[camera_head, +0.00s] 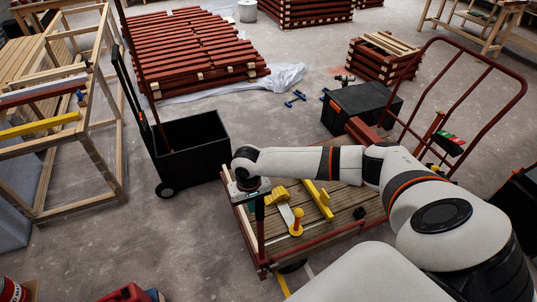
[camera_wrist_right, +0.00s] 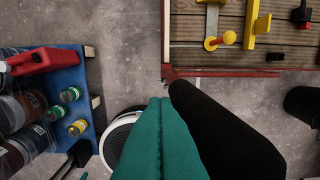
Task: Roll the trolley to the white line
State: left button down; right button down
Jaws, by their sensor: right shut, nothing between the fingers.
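The trolley has a plank deck in a red frame (camera_head: 353,222) and a tall red tube handle (camera_head: 487,62) at its right end. Its red edge also shows in the wrist view (camera_wrist_right: 225,72). My right gripper (camera_head: 260,213) is shut and empty, fingers down, over the trolley's near left corner in the head view. My left gripper is out of view.
Yellow pieces (camera_head: 318,200) lie on the deck. A black wheeled bin (camera_head: 195,145) stands left of the trolley, and a black box (camera_head: 365,104) is at its far side. A blue crate of bottles (camera_wrist_right: 75,90) shows in the wrist view.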

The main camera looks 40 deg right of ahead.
jog(key=shift+s+d+p, duration=0.25)
jog(key=shift+d+p, duration=0.25)
jog(key=shift+d, duration=0.65)
jog(key=s+d+p, duration=0.1)
jog(key=d, duration=0.5)
jog(key=shift+s+p, duration=0.4)
jog(key=shift+a, duration=0.15)
jog(key=shift+a, duration=0.15)
